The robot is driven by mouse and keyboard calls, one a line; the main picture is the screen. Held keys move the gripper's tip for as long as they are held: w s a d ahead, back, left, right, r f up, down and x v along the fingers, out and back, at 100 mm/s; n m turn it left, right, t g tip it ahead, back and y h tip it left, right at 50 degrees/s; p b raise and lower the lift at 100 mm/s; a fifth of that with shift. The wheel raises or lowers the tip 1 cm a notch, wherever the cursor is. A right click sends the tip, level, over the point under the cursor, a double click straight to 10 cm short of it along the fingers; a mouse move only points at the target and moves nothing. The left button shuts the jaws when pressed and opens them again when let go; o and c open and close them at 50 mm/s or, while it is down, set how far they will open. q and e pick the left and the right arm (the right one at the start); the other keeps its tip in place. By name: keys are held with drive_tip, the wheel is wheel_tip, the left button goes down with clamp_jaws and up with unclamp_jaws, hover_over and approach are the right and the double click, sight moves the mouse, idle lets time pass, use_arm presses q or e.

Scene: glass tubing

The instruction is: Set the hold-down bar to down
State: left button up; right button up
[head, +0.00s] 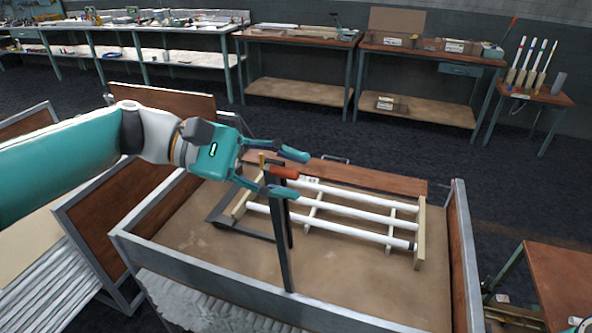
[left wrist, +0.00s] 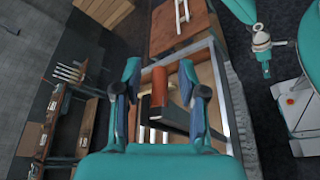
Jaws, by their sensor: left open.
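The hold-down bar (head: 286,245) is a dark frame in the crate, standing upright at the left part of the tube rack, with an orange-red handle (head: 284,172) at its top. White glass tubes (head: 345,209) lie across the pale wooden rack (head: 420,232). My left gripper (head: 291,174) is open, its fingers on either side of the handle. In the left wrist view the handle (left wrist: 159,87) lies between the open fingers; I cannot tell whether they touch it.
The crate (head: 190,257) has raised grey metal edges around the rack. A wooden table (head: 560,283) stands at the right. Workbenches (head: 300,38) line the back wall, with open dark floor in front.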

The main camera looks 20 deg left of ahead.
use_arm(q)
drive_tip(key=shift+w+d+f, duration=0.1)
drive_tip(key=shift+d+f, duration=0.05)
drive_tip(key=shift+d, duration=0.35)
drive_tip(key=shift+w+f, duration=0.1)
drive_tip(key=c, duration=0.8)
drive_tip(key=shift+f, duration=0.1)
clamp_jaws()
drive_tip(key=shift+s, duration=0.2)
drive_tip(key=shift+d, duration=0.15)
